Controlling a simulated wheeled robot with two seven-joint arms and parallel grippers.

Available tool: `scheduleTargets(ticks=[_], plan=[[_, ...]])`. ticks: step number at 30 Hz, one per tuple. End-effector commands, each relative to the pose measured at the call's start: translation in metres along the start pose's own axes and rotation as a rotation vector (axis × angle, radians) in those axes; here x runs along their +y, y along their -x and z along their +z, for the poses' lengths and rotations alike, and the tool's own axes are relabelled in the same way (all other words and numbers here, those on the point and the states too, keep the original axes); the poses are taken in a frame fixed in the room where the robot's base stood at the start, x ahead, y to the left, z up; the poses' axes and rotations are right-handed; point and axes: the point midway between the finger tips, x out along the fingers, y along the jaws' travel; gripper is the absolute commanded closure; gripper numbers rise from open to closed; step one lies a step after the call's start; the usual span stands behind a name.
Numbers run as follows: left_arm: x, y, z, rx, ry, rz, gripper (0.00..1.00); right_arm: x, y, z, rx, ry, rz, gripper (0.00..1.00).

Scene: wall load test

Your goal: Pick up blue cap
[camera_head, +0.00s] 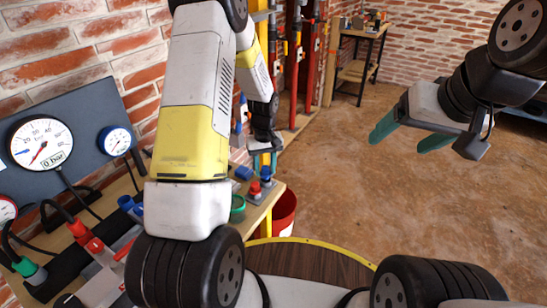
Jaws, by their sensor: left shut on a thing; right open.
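My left gripper (265,157) points down over the right end of the workbench, its fingers small and partly hidden by my arm. It is shut, with a blue cap (266,173) directly at its fingertips. This cap is at the grey fitting that also carries a red cap (255,188); whether it is clear of the fitting cannot be told. Another blue cap (243,172) is just to the left. My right gripper (408,130) is open and empty, high over the floor at the right, its green fingers apart.
A panel with gauges (42,144) leans on the brick wall at left, with hoses and red and blue fittings on the bench before it. A red bucket (284,212) stands by the bench's right end. Pipes line the wall behind. The floor (340,190) at right is clear.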

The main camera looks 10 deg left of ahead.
Motion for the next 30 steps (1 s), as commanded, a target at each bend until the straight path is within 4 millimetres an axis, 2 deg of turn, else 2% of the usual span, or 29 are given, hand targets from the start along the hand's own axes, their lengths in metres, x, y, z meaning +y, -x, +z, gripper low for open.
scheduleTargets(ticks=[2, 3, 15, 21, 25, 30], plan=[[0.001, 0.016, -0.001, 0.004, 0.000, 0.003, 1.00, 0.000, 0.000, 0.000, 0.000, 0.000, 0.000, 0.24], [-0.001, 0.014, 0.012, -0.002, -0.003, 0.000, 1.00, 0.000, 0.000, 0.000, 0.000, 0.000, 0.000, 0.24], [-0.018, 0.021, 0.100, -0.001, -0.004, 0.000, 1.00, 0.000, 0.000, 0.000, 0.000, 0.000, 0.000, 0.24], [-0.025, 0.025, 0.138, -0.001, -0.004, 0.000, 1.00, 0.000, 0.000, 0.000, 0.000, 0.000, 0.000, 0.24], [-0.027, 0.027, 0.151, 0.000, -0.002, 0.000, 1.00, 0.000, 0.000, 0.000, 0.000, 0.000, 0.000, 0.24], [-0.029, 0.035, 0.157, 0.002, 0.000, 0.002, 1.00, 0.000, 0.000, 0.000, 0.000, 0.000, 0.000, 0.24]])
